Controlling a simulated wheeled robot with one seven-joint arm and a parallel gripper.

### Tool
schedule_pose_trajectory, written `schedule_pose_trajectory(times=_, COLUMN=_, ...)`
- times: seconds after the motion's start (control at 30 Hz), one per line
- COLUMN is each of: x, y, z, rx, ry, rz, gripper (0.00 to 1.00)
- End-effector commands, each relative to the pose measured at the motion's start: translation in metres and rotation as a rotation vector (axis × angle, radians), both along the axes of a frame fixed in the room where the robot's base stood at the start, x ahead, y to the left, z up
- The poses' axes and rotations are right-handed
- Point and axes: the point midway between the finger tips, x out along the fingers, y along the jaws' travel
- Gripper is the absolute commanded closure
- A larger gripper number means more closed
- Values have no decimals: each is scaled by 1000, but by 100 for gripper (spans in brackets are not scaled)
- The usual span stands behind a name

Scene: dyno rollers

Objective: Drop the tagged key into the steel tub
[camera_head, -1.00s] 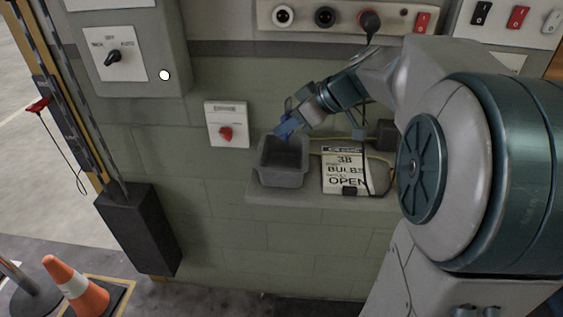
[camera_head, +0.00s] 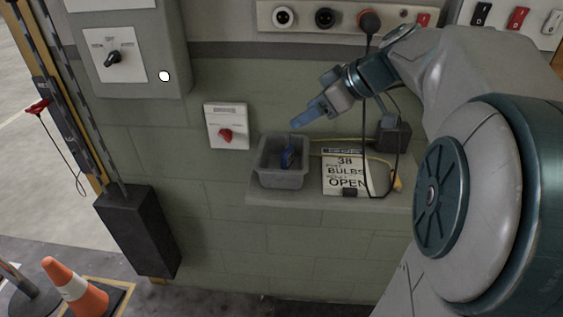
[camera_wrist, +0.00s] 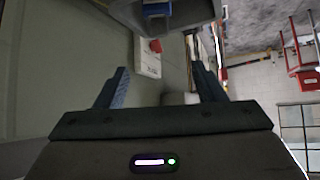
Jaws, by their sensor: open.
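The steel tub (camera_head: 281,181) is a grey open box on the wall shelf, and part of it shows at the top of the wrist view (camera_wrist: 188,16). The blue tagged key (camera_head: 288,157) shows inside the tub's opening, tilted nearly upright. I cannot tell whether it rests on the bottom, and its metal part is not clear. A blue piece of it also shows at the tub in the wrist view (camera_wrist: 157,9). My gripper (camera_head: 297,121) is above and to the right of the key, apart from it. In the wrist view its blue fingers (camera_wrist: 159,76) are spread with nothing between them.
A sign card (camera_head: 345,171) and a black plug box (camera_head: 393,135) with cables stand on the shelf (camera_head: 300,192) right of the tub. A red rotary switch (camera_head: 226,135) is on the wall to the left. Sockets (camera_head: 325,17) line the wall above.

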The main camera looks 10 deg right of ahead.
Motion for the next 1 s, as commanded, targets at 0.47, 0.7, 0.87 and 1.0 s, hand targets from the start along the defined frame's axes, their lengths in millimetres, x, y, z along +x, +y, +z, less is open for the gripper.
schedule_pose_trajectory(times=0.47, x=-35, y=-41, z=50, rx=-1, ry=1, rz=0, gripper=37)
schedule_pose_trajectory(times=0.7, x=-36, y=-42, z=51, rx=-1, ry=1, rz=0, gripper=37)
schedule_pose_trajectory(times=0.87, x=-41, y=-34, z=42, rx=3, ry=57, rz=-33, gripper=37)
schedule_pose_trajectory(times=1.0, x=-57, y=-12, z=14, rx=-5, ry=215, rz=-141, gripper=37)
